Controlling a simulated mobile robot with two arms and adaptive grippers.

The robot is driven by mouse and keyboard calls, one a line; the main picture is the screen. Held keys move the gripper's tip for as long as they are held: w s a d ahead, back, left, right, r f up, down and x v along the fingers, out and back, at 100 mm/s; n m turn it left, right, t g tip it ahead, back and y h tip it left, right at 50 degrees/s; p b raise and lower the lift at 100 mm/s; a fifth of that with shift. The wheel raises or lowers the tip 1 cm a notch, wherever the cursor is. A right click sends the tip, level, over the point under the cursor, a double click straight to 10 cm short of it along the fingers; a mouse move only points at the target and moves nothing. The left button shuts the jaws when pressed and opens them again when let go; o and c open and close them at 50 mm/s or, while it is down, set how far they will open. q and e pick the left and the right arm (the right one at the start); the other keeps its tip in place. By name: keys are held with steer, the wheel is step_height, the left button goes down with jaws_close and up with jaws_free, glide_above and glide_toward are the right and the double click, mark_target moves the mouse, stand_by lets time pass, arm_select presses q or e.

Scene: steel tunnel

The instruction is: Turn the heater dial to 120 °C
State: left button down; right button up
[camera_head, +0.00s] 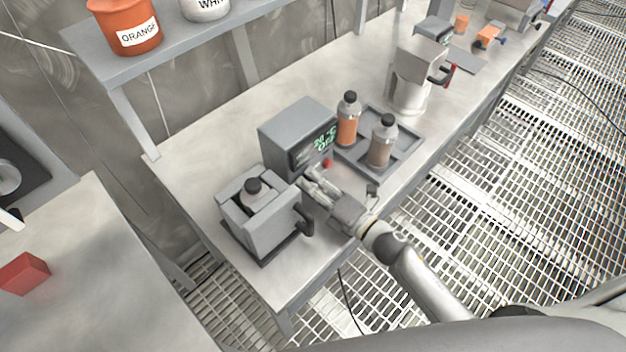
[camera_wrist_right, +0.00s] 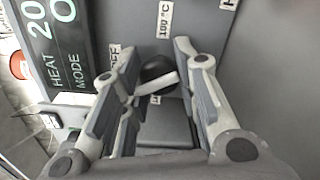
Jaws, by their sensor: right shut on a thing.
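The heater (camera_head: 290,130) is a grey box on the steel bench, with a lit green display (camera_head: 322,140) that reads OFF under a temperature figure. In the right wrist view its display (camera_wrist_right: 55,50) shows 20 and the words HEAT and MODE. The dial (camera_wrist_right: 157,72) is a dark round knob on the grey face, with printed labels around it, among them 100 °C (camera_wrist_right: 165,20) and a partly hidden OFF. My right gripper (camera_head: 310,184) is at the heater's front, its fingers (camera_wrist_right: 155,60) shut on the dial from both sides. The fingers partly hide the dial. My left gripper is out of view.
A grey device (camera_head: 262,222) with a black-capped bottle and dark handle stands close left of my right gripper. A grey tray (camera_head: 404,152) with an orange bottle (camera_head: 347,122) and a brown bottle (camera_head: 382,145) lies to the right. A shelf (camera_head: 175,52) runs above the bench's back.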

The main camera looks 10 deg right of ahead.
steer(key=m+p, duration=0.2)
steer(key=m, duration=0.4)
steer(key=shift+m, duration=0.3)
stand_by(0.4)
steer(key=o, duration=1)
steer(key=shift+d, duration=0.1)
steer(key=shift+s, duration=0.1)
steer(key=v, duration=1.1)
steer(key=shift+s+d, duration=0.25)
steer(key=shift+s, duration=0.05)
steer(key=shift+s, duration=0.1)
